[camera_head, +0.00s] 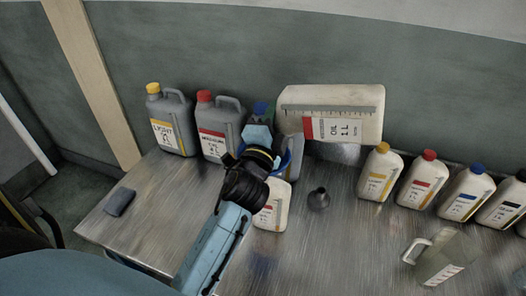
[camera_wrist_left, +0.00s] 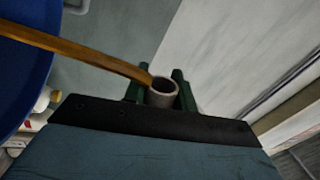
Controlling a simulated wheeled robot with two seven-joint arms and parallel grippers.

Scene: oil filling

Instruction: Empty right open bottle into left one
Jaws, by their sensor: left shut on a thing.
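My left gripper (camera_head: 262,132) is shut at the left end of a white oil bottle (camera_head: 345,108) with a red label, held tipped on its side above the table. In the left wrist view, a round open mouth (camera_wrist_left: 162,92) shows between the gripper's fingers (camera_wrist_left: 160,88). A brown stream (camera_wrist_left: 90,55) runs from it to a blue funnel (camera_wrist_left: 22,60). In the head view the blue funnel (camera_head: 296,160) sits over another white bottle (camera_head: 272,207) standing upright, partly hidden by my arm. The fill level inside the bottles cannot be seen. My right gripper is not in view.
Grey canisters (camera_head: 172,120) stand at the back left. Several capped white bottles (camera_head: 420,180) stand at the right, with a clear jug (camera_head: 443,258) in front. A dark block (camera_head: 119,201) lies at the left edge.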

